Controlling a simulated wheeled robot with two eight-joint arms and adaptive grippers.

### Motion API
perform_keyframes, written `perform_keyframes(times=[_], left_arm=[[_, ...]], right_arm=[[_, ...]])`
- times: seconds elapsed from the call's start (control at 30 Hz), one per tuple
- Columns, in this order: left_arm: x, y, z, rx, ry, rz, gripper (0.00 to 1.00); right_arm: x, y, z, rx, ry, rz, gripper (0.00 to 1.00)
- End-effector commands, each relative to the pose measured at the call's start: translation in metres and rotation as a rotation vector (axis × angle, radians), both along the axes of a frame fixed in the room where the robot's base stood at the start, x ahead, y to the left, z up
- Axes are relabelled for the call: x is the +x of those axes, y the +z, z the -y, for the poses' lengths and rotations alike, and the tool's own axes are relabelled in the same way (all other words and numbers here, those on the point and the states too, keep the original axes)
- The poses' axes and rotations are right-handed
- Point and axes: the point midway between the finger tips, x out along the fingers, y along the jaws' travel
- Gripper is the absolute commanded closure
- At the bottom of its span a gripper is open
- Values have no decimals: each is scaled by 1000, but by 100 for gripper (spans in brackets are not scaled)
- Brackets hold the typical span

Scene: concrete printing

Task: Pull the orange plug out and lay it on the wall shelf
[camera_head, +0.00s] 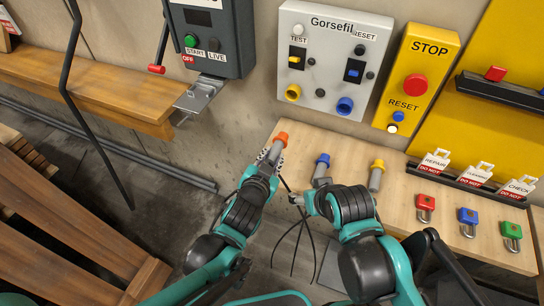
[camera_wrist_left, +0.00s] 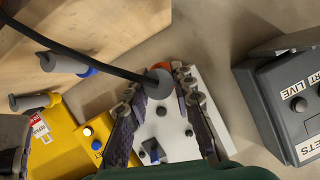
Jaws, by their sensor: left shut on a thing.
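The orange plug (camera_head: 281,138) has an orange end and a grey body with a dark cable. My left gripper (camera_head: 270,158) is shut on its grey body, and the orange end points up and away, apart from the white panel. In the left wrist view the plug (camera_wrist_left: 161,68) sits between my left fingers (camera_wrist_left: 162,92), with the cable crossing from upper left. The wooden wall shelf (camera_head: 398,207) is to the right of my left gripper. My right gripper (camera_head: 303,201) is near the shelf's left front part; its fingers are too unclear to judge.
A blue plug (camera_head: 322,163) and a yellow plug (camera_head: 377,168) are on the shelf. Several padlocks, including a red one (camera_head: 426,202), occupy its right side. The white panel (camera_head: 322,72) has yellow and blue sockets. A yellow STOP box (camera_head: 422,75) and grey control box (camera_head: 213,42) flank it.

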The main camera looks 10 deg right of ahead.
Motion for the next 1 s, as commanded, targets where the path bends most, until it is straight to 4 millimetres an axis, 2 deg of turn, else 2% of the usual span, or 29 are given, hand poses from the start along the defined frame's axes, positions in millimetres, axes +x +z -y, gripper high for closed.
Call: perform_keyframes(times=[0.4,1.0], left_arm=[[0,-27,0,0,0,0,100],[6,-27,4,0,0,0,100]], right_arm=[[0,-25,0,0,0,0,33],[0,-27,0,0,0,0,33]])
